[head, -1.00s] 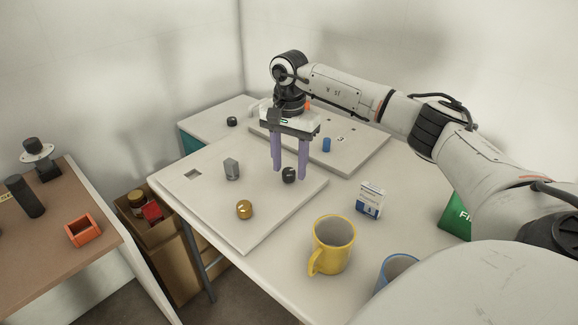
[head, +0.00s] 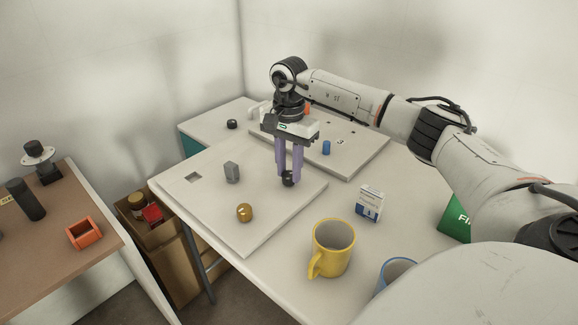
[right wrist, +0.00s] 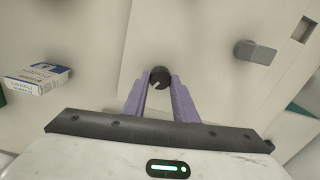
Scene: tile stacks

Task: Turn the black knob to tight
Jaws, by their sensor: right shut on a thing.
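The black knob (head: 288,179) sits on the near pale board (head: 270,220). My right gripper (head: 289,178) comes down from above with its purple fingers closed around the knob. The right wrist view shows the knob (right wrist: 160,77) between the two fingertips (right wrist: 160,82), with a light mark on its top. The fingers partly hide the knob in the head view. No label for tight can be read. My left gripper is not in view.
On the same board are a brass knob (head: 244,212), a grey block (head: 232,172) and a square hole. A yellow mug (head: 332,247) and a small white-blue box (head: 369,203) stand to the right. A second board (head: 362,155) lies behind.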

